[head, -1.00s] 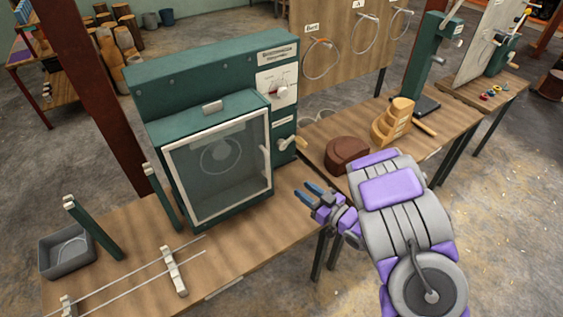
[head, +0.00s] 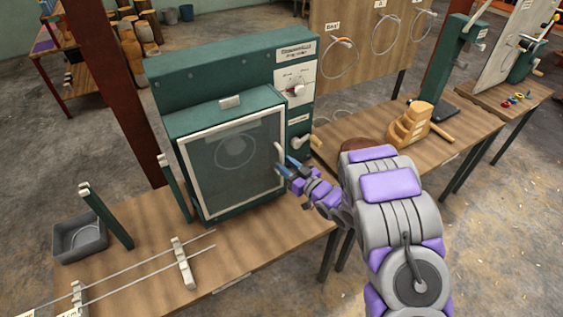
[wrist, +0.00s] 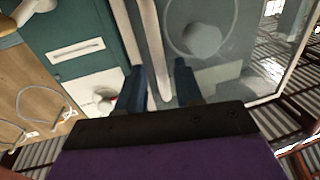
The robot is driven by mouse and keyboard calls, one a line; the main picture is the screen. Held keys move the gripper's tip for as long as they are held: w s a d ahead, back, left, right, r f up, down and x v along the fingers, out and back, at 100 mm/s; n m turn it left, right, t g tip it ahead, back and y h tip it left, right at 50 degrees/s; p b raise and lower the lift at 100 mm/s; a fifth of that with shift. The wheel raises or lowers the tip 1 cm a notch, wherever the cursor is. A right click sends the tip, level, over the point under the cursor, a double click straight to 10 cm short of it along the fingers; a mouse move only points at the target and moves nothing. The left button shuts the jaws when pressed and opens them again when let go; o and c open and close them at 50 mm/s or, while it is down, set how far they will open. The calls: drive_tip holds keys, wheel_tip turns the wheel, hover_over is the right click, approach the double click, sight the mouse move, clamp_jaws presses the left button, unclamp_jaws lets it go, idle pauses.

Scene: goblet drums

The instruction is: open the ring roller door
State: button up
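The ring roller (head: 235,75) is a dark green machine on the wooden bench. Its door (head: 232,165) is a glass panel in a pale frame and looks closed, with a round shape visible behind it. A pale upright handle (head: 279,154) is on the door's right side. My gripper (head: 288,167) is at the handle's lower part, its blue fingers pointing at the door. In the wrist view the fingers (wrist: 160,85) are apart, and the pale handle (wrist: 151,45) runs down between them. I cannot tell whether either finger touches it.
A lever (head: 302,141) and a dial (head: 297,90) are on the machine's right side. A brown block and a stepped wooden piece (head: 410,123) stand to the right. Green posts (head: 107,217), a grey bin (head: 79,240) and rails (head: 150,265) are at left.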

drive_tip(key=shift+x, duration=1.5)
drive_tip(key=shift+s, duration=0.1)
clamp_jaws()
